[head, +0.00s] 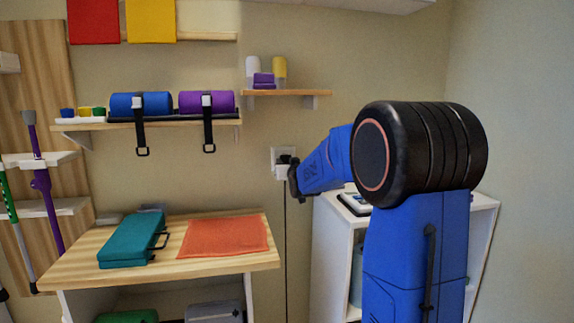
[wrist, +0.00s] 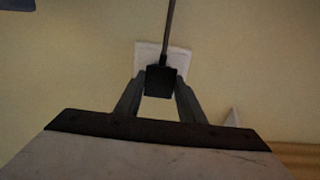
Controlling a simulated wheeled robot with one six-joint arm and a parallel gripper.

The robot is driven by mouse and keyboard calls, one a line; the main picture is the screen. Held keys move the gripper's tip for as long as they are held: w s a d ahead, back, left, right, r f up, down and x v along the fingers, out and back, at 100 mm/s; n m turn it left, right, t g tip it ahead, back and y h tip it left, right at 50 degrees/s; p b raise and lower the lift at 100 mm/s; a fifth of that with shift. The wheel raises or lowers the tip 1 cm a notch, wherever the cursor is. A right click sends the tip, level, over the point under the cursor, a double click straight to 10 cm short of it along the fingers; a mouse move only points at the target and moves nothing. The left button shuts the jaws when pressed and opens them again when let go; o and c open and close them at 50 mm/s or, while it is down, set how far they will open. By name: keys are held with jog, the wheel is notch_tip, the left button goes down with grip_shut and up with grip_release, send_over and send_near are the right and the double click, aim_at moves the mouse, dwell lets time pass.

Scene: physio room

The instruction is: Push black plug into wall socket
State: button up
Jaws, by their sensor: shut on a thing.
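The black plug (wrist: 160,82) is between the fingertips of my gripper (wrist: 160,88) in the wrist view. My gripper is shut on it, and its cable runs up out of that view. The white wall socket (wrist: 180,58) is right behind the plug, which covers part of its plate. In the head view the socket (head: 277,156) is on the back wall, with the dark plug (head: 285,159) at its face and my gripper (head: 291,168) close against it. The socket's holes are hidden, and I cannot tell how deep the plug sits.
A wooden table (head: 70,262) with a teal case (head: 133,240) and an orange cloth (head: 224,236) stands left of the socket. A white cabinet (head: 327,250) stands below and right, under my arm. A small shelf (head: 290,93) hangs above. A dark cable (head: 286,245) hangs down the wall.

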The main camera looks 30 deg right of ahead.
jog(key=o, duration=1.1)
jog(key=shift+c, duration=0.2)
jog(key=v, duration=1.7)
jog(key=shift+s, duration=0.2)
jog(key=s+a+f+n+g+y, duration=0.1)
jog(key=s+a+f+g, duration=0.3)
jog(key=s, duration=0.8)
jog(key=s+a+f+n+g+y, duration=0.1)
jog(key=s+a+f+g, duration=0.3)
jog(key=s+a+f, duration=0.4)
jog(key=s+a+f+n+g+y, duration=0.1)
jog(key=s+a+f+g+y, duration=0.2)
jog(key=s+f, duration=0.6)
jog(key=s+a+g, duration=0.1)
jog(key=s+a, duration=0.1)
jog(key=s, duration=0.6)
jog(key=shift+a+f+g, duration=0.3)
jog(key=shift+a+f, duration=0.05)
jog(key=shift+a, duration=0.05)
